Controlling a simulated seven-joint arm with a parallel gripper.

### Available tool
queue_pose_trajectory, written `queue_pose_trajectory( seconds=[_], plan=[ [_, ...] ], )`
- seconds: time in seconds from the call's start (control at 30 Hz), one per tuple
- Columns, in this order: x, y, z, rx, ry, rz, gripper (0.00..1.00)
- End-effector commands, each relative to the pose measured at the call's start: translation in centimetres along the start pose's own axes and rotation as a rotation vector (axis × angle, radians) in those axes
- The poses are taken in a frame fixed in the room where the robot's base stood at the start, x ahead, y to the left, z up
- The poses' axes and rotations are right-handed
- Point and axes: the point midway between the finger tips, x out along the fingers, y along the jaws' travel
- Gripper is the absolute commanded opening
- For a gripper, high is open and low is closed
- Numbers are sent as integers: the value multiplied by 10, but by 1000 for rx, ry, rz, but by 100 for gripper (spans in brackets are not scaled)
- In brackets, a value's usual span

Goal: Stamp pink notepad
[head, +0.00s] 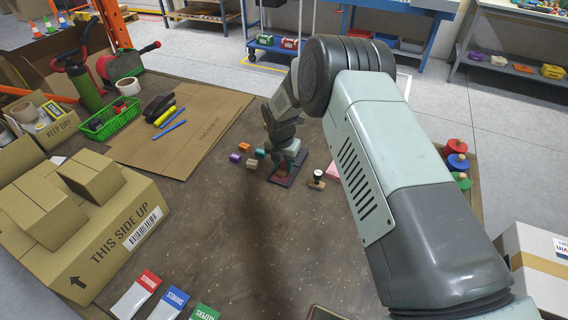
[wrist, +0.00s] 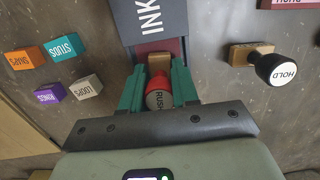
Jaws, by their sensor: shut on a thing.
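My gripper (wrist: 158,88) is shut on the red-handled RUSH stamp (wrist: 158,98), which has a wooden base. The stamp is at the dark red pad of the open ink pad (wrist: 150,20), whose dark lid reads INK. I cannot tell whether its base touches the pad. In the head view my gripper (head: 288,160) is over the ink pad (head: 281,181), and the stamp is hidden. A pink flat thing (head: 333,170), likely the notepad, lies to the right, partly hidden by my arm. A second stamp, HOLD, has a black handle (wrist: 275,68); it also shows in the head view (head: 317,177).
Small blocks stand left of the ink pad: orange SNAPS (wrist: 24,62), teal STUDS (wrist: 66,48), purple RINGS (wrist: 49,93) and grey LOOPS (wrist: 86,87). A cardboard box (head: 90,225) and a green basket (head: 110,118) stand at left.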

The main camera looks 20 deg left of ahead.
Motion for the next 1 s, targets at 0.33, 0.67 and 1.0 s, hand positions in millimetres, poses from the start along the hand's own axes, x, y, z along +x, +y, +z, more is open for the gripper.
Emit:
queue_pose_trajectory(
  seconds=[0.33, 0.67, 1.0],
  plan=[
    [3, -1, -2, 0, 3, -2, 10],
    [-19, -1, 2, 1, 0, 0, 10],
    [-47, -1, 6, 2, 0, 0, 10]
  ],
)
